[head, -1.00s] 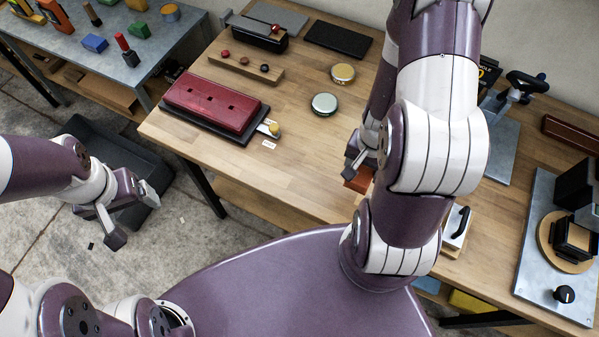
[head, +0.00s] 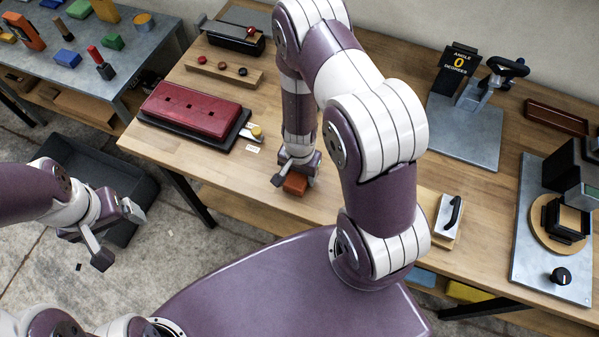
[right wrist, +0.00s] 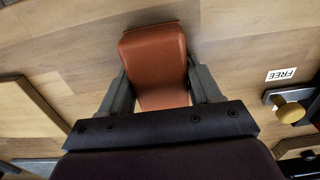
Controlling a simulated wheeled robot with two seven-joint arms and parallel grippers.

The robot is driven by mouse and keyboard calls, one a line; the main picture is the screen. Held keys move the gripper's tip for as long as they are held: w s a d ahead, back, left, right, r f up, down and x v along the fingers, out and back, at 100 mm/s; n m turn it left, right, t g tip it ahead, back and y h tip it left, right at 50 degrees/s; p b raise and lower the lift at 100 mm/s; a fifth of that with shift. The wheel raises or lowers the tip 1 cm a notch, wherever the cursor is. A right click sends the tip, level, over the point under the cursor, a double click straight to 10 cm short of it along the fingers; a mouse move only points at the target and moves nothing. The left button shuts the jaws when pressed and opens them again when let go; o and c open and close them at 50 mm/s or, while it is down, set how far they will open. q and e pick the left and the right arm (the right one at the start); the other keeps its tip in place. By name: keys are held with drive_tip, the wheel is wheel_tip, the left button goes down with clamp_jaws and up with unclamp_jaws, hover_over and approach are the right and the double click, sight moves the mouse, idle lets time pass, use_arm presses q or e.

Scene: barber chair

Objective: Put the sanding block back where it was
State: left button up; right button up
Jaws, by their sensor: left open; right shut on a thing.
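The sanding block, an orange-brown block (head: 296,184), is held by my right gripper (head: 297,168) over the front part of the wooden workbench (head: 230,170). In the right wrist view the block (right wrist: 154,55) sits between the two fingers of my right gripper (right wrist: 160,80), which are shut on its sides. Whether the block touches the bench top, I cannot tell. My left gripper (head: 118,233) is open and empty, out over the floor left of the workbench.
A red case (head: 190,108) and a knob fixture (head: 255,132) with a "FREE" label (right wrist: 281,74) stand left of the block. A white, black-handled tool (head: 447,215) on a board lies right. Bare bench surrounds the block. A dark bin (head: 100,178) is on the floor.

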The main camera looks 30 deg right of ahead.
drive_tip(key=shift+f, duration=0.15)
drive_tip(key=o, duration=1)
